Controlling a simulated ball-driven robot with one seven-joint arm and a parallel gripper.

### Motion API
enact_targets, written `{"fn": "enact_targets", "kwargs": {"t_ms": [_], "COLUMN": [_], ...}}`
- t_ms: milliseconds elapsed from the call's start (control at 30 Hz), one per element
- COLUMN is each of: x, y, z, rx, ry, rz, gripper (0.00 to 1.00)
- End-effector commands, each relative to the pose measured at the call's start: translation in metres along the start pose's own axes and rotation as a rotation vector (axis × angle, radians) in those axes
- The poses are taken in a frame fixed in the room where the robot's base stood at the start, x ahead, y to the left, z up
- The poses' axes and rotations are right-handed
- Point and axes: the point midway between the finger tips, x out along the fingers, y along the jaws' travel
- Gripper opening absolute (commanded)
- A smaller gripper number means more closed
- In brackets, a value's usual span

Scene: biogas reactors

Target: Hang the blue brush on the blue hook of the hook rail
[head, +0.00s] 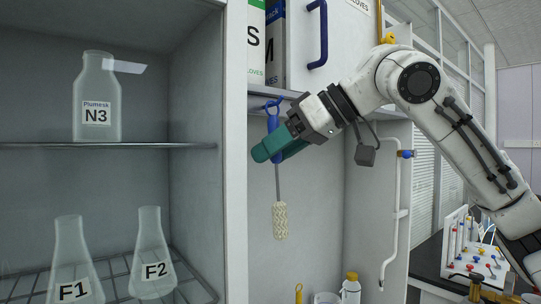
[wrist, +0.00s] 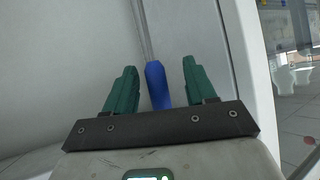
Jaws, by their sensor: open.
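The blue brush (head: 273,124) is upright in the head view, its blue handle at the top and pale bristles (head: 280,220) hanging below on a thin stem. Its looped top is just under a grey shelf, where a small blue piece, apparently the blue hook (head: 279,101), shows. I cannot tell for certain whether the loop rests on it. The hook rail is not clearly visible. My gripper (head: 268,151) is at the handle's lower end, with teal fingers. In the wrist view, the blue handle (wrist: 157,86) stands between the open fingers of my gripper (wrist: 160,78), with gaps on both sides.
A shelf (head: 262,91) with glove boxes is right above. A cabinet wall (head: 235,160) stands close on the left; beyond it are glass flasks (head: 151,255). A yellow-capped bottle (head: 351,290) stands below.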

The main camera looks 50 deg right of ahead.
Motion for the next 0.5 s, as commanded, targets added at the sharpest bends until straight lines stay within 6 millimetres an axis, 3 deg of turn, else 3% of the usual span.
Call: {"fn": "enact_targets", "kwargs": {"t_ms": [300,500], "x": [-0.060,-0.086], "y": [0.001,0.000], "z": [0.001,0.000], "rx": [0.002,0.001], "ry": [0.004,0.002], "rz": [0.002,0.000], "gripper": [0.56,0.56]}}
